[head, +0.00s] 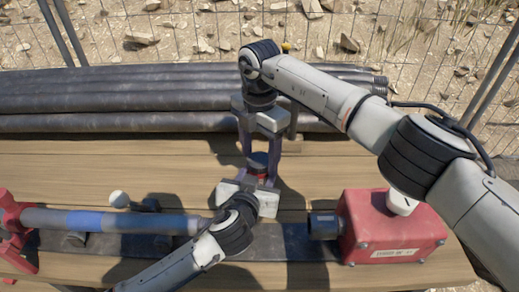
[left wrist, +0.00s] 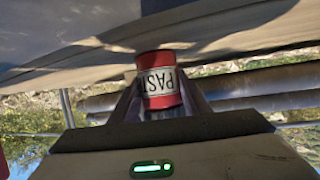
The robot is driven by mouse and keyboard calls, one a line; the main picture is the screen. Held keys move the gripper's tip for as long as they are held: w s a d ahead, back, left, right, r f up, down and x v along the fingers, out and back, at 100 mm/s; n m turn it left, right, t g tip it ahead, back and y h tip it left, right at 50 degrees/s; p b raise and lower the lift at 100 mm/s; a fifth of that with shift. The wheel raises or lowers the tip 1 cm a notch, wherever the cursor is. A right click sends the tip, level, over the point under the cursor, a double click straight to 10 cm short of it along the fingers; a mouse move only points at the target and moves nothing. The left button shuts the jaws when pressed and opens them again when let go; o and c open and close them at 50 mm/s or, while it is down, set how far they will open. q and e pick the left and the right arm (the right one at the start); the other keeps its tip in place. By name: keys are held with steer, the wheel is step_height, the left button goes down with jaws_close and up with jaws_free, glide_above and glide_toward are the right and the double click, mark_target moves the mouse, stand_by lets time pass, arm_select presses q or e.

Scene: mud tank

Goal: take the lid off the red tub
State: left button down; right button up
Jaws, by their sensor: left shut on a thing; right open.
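The red tub (head: 257,171) has a dark lid (head: 258,159) and stands out between my two grippers in the head view. In the left wrist view the red tub (left wrist: 158,83) shows a white label with black letters, upside down, with a dark part below it. My left gripper (head: 256,179) is shut on the tub's body. My right gripper (head: 259,153) is open, its fingers reaching toward the lid, one on each side. I cannot tell whether they touch it. The tub's far side is hidden.
A red box with a dark pipe stub (head: 390,232) is at the right. A grey pipe with a blue band (head: 100,220) lies at the left by a red stand (head: 12,225). Dark pipes (head: 150,100) lie along the back. Bare planks (head: 100,165) are clear at middle left.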

steer(key=c, duration=1.1)
steer(key=n, duration=0.4)
steer(key=shift+n, duration=0.3)
steer(key=n, duration=1)
steer(key=shift+r+n, duration=0.1)
steer(key=shift+n, duration=0.2)
steer(key=n, duration=1)
steer(key=shift+n, duration=0.4)
steer(key=shift+r, duration=0.1)
